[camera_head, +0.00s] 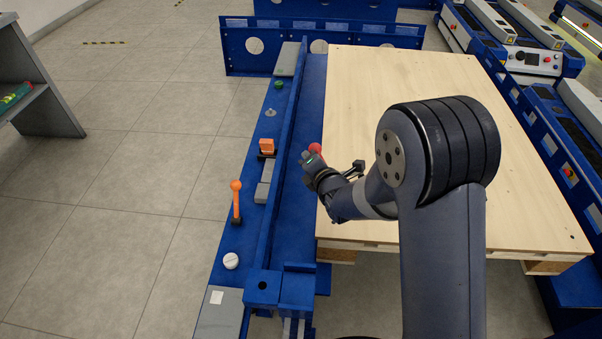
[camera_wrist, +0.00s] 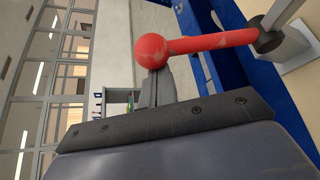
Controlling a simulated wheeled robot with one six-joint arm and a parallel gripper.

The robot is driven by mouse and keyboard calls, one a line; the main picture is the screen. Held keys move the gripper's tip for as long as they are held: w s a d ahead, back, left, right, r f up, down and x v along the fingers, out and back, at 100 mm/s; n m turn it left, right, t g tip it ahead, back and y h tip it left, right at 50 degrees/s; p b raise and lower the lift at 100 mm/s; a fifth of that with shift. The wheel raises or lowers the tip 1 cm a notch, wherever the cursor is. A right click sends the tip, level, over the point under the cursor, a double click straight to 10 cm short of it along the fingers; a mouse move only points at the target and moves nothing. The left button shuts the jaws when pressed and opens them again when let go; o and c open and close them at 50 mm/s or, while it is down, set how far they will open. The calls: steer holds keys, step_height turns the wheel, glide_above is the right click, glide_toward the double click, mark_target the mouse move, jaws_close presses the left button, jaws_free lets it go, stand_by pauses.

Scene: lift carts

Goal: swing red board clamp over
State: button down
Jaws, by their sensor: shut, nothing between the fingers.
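The red board clamp's round knob (camera_head: 315,148) shows just above my gripper (camera_head: 313,162) in the head view, over the gap between the blue rail and the wooden board (camera_head: 432,75). In the wrist view the red ball (camera_wrist: 150,50) sits at the end of a red rod (camera_wrist: 210,42), which runs right to a dark pivot (camera_wrist: 268,38) on a grey bracket. My gripper's fingers (camera_wrist: 155,80) are shut and empty. Their tips overlap the ball's lower edge in the picture; I cannot tell whether they touch it. My arm hides part of the board.
A blue rail (camera_head: 283,135) runs along the board's left side.

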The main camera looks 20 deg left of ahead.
steer(key=shift+w+d+r+m+y+b, duration=0.2)
steer(key=shift+d+r+m+y+b, duration=0.15)
steer(key=shift+d+b, duration=0.5)
steer(key=shift+w+d+r+m+y+b, duration=0.2)
steer(key=shift+d+m+b, duration=0.3)
steer(key=shift+b, duration=0.5)
steer(key=shift+w+d+r+m+y+b, duration=0.25)
steer(key=shift+d+m+y+b, duration=0.1)
steer(key=shift+d+b, duration=0.5)
steer(key=shift+a, duration=0.1)
